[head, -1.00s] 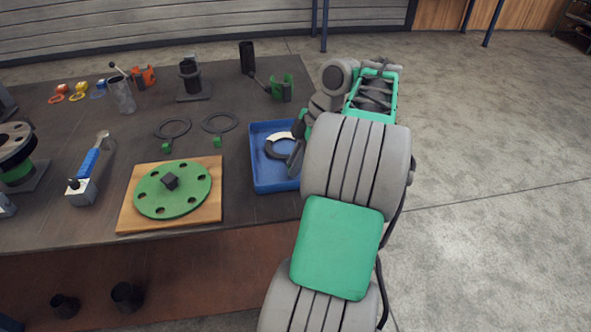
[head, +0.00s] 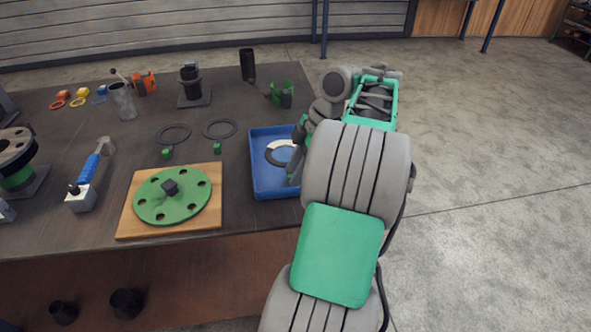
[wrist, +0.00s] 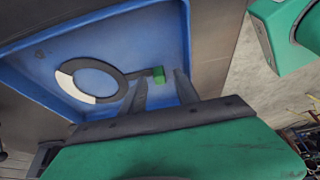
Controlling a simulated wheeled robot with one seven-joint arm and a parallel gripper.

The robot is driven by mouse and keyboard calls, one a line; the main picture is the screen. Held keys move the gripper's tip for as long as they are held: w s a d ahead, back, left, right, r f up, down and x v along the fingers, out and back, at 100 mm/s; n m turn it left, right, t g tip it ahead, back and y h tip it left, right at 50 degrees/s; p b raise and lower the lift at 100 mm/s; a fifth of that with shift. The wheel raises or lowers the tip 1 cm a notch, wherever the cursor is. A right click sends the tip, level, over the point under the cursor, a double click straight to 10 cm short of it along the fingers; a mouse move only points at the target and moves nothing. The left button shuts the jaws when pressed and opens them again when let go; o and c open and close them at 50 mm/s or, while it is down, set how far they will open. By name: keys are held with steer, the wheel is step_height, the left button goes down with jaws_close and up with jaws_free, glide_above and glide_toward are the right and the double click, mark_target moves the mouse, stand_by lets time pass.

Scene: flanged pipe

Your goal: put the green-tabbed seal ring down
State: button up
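The seal ring (wrist: 108,70), dark with a white section and a small green tab (wrist: 159,75), lies in the blue tray (wrist: 60,112). In the head view the ring (head: 270,154) shows inside the tray (head: 262,187), partly hidden by my arm. My gripper (wrist: 162,84) is at the tab's side of the ring. Its two fingers stand apart with clear gaps to the tab, which shows between and just beyond their tips. In the head view the fingers are largely hidden behind my arm at the tray's right side.
Two more dark rings with green tabs (head: 173,134) (head: 220,129) lie left of the tray. A green flange disc (head: 150,205) on a wooden board (head: 130,228) is at the front. A green clip (head: 286,96) and a black cylinder (head: 247,64) stand behind the tray.

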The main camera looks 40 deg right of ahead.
steer(key=p+v, duration=0.8)
steer(key=v, duration=0.4)
steer(key=w+a+m, duration=0.2)
steer(key=w+a, duration=0.2)
steer(key=a, duration=0.3)
steer(key=w+a+m, duration=0.1)
steer(key=w+a, duration=0.3)
steer(key=a, duration=0.4)
steer(key=a+m+h, duration=0.1)
steer(key=a+m, duration=0.1)
steer(key=a, duration=0.5)
steer(key=s+a+f+m+h, duration=0.2)
steer(key=s+a+f+m, duration=0.3)
steer(key=s+a+f, duration=0.2)
steer(key=shift+s+a+f+m+h, duration=0.3)
steer(key=shift+s+a+m+h, duration=0.1)
steer(key=shift+s+a, duration=0.5)
